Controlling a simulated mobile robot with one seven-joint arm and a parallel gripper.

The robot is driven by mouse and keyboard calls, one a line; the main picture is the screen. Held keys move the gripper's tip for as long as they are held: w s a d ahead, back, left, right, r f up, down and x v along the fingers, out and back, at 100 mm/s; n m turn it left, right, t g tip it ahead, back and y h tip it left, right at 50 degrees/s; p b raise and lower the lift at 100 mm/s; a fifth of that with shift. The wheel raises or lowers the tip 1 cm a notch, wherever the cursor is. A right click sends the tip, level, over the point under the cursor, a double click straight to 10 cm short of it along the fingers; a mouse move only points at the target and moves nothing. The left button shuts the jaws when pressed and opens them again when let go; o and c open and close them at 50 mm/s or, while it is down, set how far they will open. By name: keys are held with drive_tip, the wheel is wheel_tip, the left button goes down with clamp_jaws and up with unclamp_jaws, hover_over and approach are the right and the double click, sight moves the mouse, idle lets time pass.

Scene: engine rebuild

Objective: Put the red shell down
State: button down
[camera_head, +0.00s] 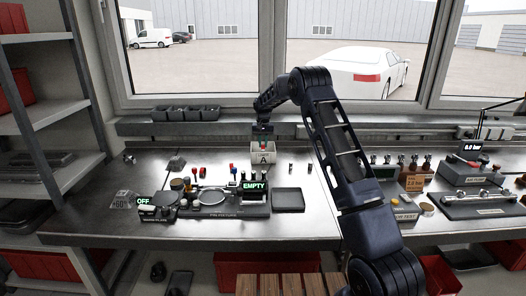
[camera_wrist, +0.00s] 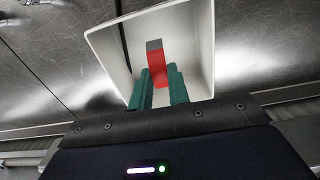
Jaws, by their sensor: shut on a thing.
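The red shell (camera_wrist: 157,68) shows in the wrist view as a small red block with a grey end. It sits between the two teal fingers of my gripper (camera_wrist: 159,84), which is shut on it. The shell and fingertips are at the mouth of an open white bin (camera_wrist: 202,45); whether the shell touches the bin's floor I cannot tell. In the head view the bin, marked "A" (camera_head: 264,159), stands at the back of the bench, and my gripper (camera_head: 264,142) points down over it. The shell is mostly hidden there.
Small red pieces (camera_head: 202,171) and a blue-and-red piece (camera_head: 232,168) stand on the bench left of the bin. A fixture with an "EMPTY" display (camera_head: 254,185) and a dark tray (camera_head: 289,200) are in front. Dark bins (camera_head: 186,114) line the back ledge.

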sight(263, 145)
drive_tip(key=shift+f, duration=2.15)
drive_tip(key=shift+f, duration=0.1)
drive_tip(key=c, duration=1.3)
unclamp_jaws()
drive_tip(key=shift+c, duration=0.2)
